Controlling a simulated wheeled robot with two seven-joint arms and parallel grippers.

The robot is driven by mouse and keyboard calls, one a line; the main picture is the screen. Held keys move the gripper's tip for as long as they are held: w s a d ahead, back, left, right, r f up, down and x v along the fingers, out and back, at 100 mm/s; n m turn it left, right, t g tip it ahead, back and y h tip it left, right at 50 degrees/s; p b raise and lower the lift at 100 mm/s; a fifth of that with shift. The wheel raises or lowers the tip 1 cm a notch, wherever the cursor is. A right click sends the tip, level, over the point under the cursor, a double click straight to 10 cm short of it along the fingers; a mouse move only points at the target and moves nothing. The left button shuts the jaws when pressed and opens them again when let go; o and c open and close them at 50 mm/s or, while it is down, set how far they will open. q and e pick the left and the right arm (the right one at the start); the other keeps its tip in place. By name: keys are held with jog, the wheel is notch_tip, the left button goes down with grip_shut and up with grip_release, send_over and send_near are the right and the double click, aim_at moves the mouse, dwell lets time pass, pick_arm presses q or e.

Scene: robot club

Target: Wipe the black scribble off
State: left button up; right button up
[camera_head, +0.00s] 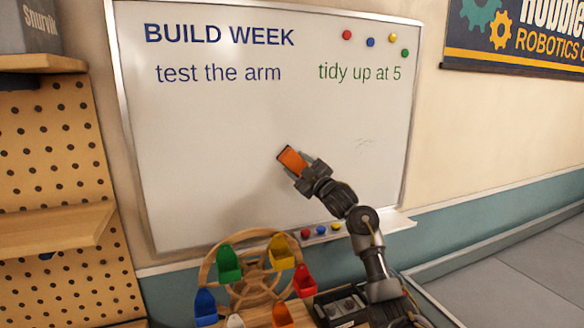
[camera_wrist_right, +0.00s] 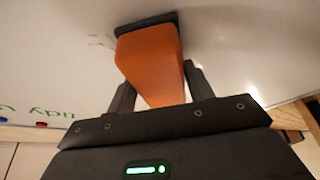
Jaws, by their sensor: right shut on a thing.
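The whiteboard (camera_head: 220,140) hangs on the wall with blue and green writing along its top. My right gripper (camera_head: 303,170) is shut on an orange eraser (camera_head: 292,160) with a dark pad. In the right wrist view the eraser (camera_wrist_right: 150,60) has its pad at the board's surface; I cannot tell for sure whether it touches. My left gripper is not in view.
Several round magnets (camera_head: 371,42) sit at the board's upper right. The tray ledge (camera_head: 395,221) runs below the board, with small coloured pieces (camera_head: 321,229) near it. A wooden wheel with coloured buckets (camera_head: 262,270) stands below. A pegboard shelf (camera_head: 50,235) is at left.

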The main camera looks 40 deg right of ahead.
aim_at(307, 164)
jog(key=shift+s+d, duration=0.25)
jog(key=shift+d, duration=0.7)
jog(key=shift+s+d, duration=0.25)
jog(key=shift+d, duration=0.65)
jog(key=shift+d, duration=0.1)
jog(key=d, duration=0.1)
jog(key=s+d, duration=0.1)
jog(key=d, duration=0.1)
jog(key=shift+s+d+b, duration=0.15)
jog(key=shift+b, duration=0.15)
jog(key=shift+w+a, duration=0.25)
jog(key=shift+a, duration=0.35)
jog(key=shift+w+a, duration=0.2)
jog(key=shift+a, duration=0.45)
jog(key=shift+w+a, duration=0.25)
jog(key=shift+a, duration=0.35)
jog(key=shift+a+p, duration=0.15)
jog(key=shift+p, duration=0.15)
jog(key=shift+w+a, duration=0.35)
jog(key=shift+a, duration=0.5)
jog(key=shift+w+a, duration=0.3)
jog(key=shift+a, duration=0.55)
